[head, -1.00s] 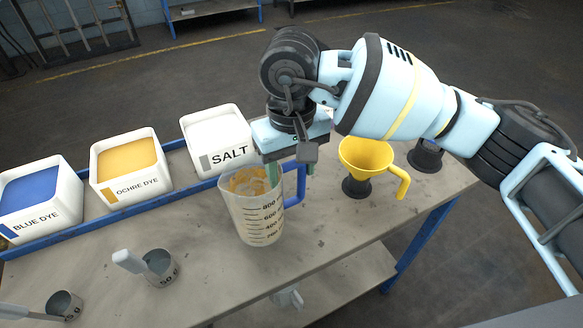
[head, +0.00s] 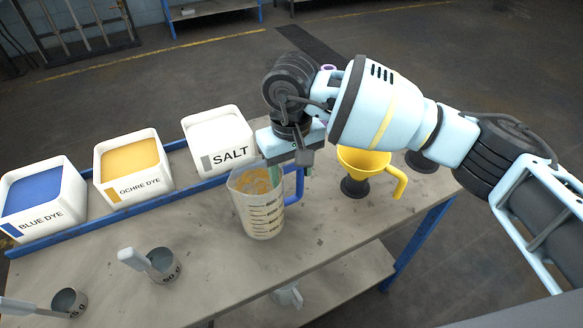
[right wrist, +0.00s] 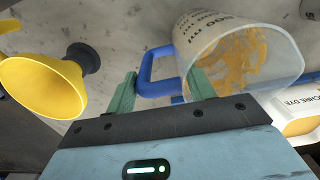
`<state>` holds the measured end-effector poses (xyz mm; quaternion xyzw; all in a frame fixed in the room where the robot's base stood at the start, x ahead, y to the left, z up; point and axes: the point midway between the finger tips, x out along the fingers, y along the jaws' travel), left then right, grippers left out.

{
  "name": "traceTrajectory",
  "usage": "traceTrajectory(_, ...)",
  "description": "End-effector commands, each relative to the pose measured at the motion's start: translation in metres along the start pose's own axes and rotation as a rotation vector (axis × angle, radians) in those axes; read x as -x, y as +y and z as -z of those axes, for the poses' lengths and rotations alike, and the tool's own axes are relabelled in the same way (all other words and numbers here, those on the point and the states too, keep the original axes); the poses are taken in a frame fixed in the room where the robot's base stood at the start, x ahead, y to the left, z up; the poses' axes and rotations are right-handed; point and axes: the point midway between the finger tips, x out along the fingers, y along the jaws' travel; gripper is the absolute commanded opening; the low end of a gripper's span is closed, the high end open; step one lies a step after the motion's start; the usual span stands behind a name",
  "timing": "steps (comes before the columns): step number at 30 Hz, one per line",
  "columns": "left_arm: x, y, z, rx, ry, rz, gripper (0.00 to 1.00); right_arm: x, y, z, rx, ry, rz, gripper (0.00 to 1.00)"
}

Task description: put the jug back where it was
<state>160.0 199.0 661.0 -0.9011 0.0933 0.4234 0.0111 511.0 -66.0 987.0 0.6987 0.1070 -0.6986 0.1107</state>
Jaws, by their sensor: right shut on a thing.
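The clear jug (head: 258,213) with a measuring scale and a blue handle (head: 295,186) is at the middle of the bench. Ochre residue shows inside it. It looks upright, with its base at or very near the bench top; I cannot tell whether it touches. My right gripper (head: 287,171) is above the handle side, its fingers pointing down and shut on the handle. In the right wrist view the green fingers lie on both sides of the blue handle (right wrist: 152,72), and the jug (right wrist: 235,50) is beyond them. My left gripper is out of view.
Blue dye (head: 45,198), ochre dye (head: 133,168) and salt (head: 219,142) bins stand in a blue-edged rack behind the jug. A yellow funnel (head: 362,160) on a black stand is close to its right. Metal scoops (head: 162,265) lie at front left. Bench right of centre front is clear.

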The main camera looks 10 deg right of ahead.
Motion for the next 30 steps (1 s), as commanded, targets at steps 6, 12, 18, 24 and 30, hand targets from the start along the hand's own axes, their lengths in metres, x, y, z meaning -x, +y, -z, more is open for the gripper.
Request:
traceTrajectory(6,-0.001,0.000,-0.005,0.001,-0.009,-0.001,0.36,-0.005,0.000,0.000,0.000,-0.002,0.001,0.01)
traceTrajectory(12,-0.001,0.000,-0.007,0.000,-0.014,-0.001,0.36,-0.004,0.000,0.000,0.000,-0.001,0.000,0.75)
traceTrajectory(18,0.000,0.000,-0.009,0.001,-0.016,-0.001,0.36,-0.004,0.000,0.000,0.000,-0.001,0.000,0.75)
traceTrajectory(24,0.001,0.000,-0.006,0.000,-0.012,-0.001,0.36,0.006,0.000,0.001,-0.001,0.002,-0.001,0.75)
traceTrajectory(30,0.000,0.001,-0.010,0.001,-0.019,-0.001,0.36,0.038,0.000,0.001,0.000,0.002,0.000,0.75)
